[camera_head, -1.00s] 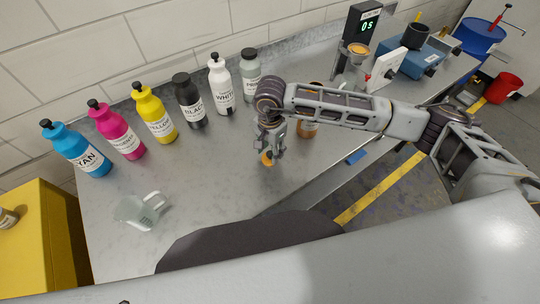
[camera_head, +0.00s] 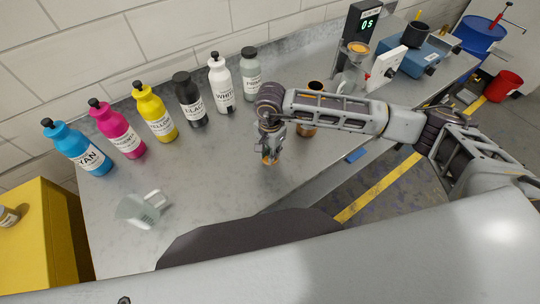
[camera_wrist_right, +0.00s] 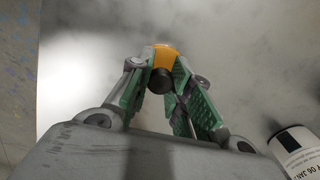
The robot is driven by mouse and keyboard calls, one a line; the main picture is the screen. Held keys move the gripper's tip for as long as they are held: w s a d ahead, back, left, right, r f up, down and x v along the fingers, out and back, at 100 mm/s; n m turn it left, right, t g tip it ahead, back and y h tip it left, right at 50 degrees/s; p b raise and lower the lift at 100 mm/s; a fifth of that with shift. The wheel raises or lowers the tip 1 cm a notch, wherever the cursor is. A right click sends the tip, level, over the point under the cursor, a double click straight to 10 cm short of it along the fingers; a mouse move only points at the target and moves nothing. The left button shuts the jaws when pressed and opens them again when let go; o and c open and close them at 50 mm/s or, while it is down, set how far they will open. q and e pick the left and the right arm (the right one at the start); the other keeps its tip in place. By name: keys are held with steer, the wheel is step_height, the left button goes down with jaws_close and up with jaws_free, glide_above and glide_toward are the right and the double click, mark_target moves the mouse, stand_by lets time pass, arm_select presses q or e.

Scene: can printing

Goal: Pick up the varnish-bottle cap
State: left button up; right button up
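The varnish-bottle cap (camera_head: 267,160) is a small orange piece low at the steel bench top, at my right gripper's fingertips. In the right wrist view the cap (camera_wrist_right: 165,58) shows orange with a dark round knob toward the camera. My right gripper (camera_head: 271,156) points down, its green-padded fingers (camera_wrist_right: 162,75) close on both sides of the cap and seemingly touching it. A brown bottle (camera_head: 306,130) stands just right of the gripper, partly hidden behind my right arm. My left gripper is not in view.
Several ink bottles stand along the wall, from cyan (camera_head: 78,148) to a grey one (camera_head: 250,73). A clear jug (camera_head: 142,209) stands front left. A timer display (camera_head: 366,24) and a blue machine (camera_head: 408,59) are at the back right. The bench between jug and gripper is clear.

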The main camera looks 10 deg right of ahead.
steer(key=shift+r, duration=0.15)
steer(key=shift+c, duration=0.2)
steer(key=shift+r+b, duration=1)
steer(key=shift+r, duration=3.9)
